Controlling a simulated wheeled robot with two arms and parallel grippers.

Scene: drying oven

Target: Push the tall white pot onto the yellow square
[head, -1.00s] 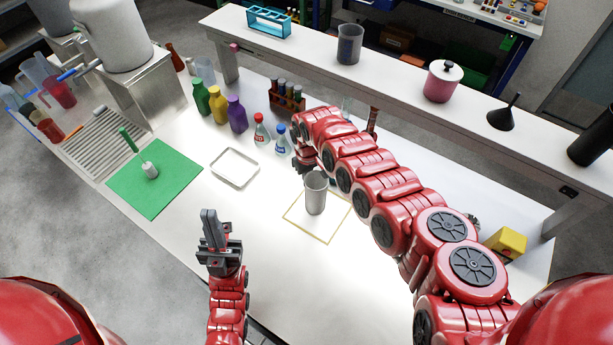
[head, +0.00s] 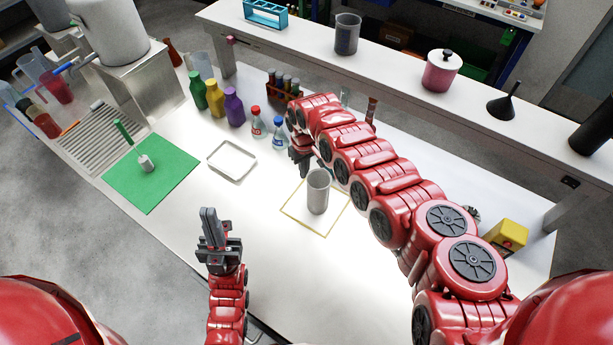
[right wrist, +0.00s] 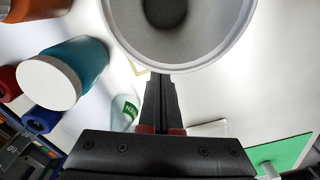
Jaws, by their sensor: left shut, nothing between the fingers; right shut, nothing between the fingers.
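The tall white pot (head: 318,192) stands upright on the table, its base inside the thin yellow square outline (head: 294,219). Part of the outline's back is hidden by the pot and my right arm. My right gripper (head: 306,170) is shut and empty just behind the pot, on its far left side. In the right wrist view the round open rim of the pot (right wrist: 240,40) fills the top, and the shut fingers (right wrist: 160,80) reach its edge. They look to be against the wall, but contact is partly hidden. My left gripper (head: 210,222) is shut and empty, far left of the pot.
A white tray (head: 232,161) and a green mat (head: 150,190) lie to the left. Bottles with a red cap (head: 257,123) and a blue cap (head: 279,135) stand behind. A yellow box (head: 506,237) is at right. The table in front of the square is clear.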

